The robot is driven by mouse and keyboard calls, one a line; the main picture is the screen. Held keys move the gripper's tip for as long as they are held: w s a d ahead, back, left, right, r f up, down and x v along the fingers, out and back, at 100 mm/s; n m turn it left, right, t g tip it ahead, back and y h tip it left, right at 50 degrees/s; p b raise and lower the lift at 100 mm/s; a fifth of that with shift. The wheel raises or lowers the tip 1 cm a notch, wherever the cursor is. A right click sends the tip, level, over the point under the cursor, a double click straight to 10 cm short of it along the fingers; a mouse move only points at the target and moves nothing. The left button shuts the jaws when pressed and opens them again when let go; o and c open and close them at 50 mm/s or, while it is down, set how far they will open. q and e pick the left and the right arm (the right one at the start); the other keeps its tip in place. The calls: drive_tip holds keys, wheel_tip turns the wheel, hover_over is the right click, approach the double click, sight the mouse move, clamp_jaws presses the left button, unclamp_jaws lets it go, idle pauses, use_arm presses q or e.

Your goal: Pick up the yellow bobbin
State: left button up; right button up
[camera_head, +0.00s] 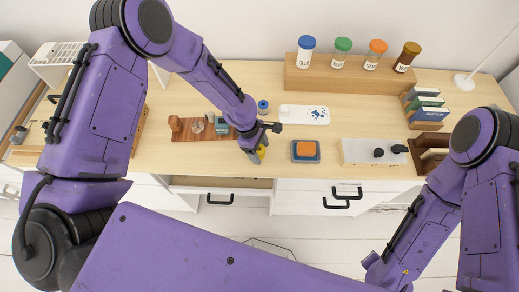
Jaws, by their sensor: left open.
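The yellow bobbin (261,152) stands on the wooden desk near its front edge, partly hidden by my left gripper. My left gripper (256,156) is open and comes down at the bobbin, with its fingers beside or around it; I cannot tell which. My right arm comes in at the right, and its gripper is not clearly visible.
A blue bobbin-like item (263,106) stands behind the gripper. A white tray (304,115), an orange block on a blue base (305,151) and a white box with black knobs (365,152) lie to the right. A wooden board (190,137) with small items lies left. An open drawer (235,184) is below.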

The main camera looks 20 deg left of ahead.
use_arm(q)
drive_tip(key=c, duration=1.1)
drive_tip(key=shift+r, duration=0.1)
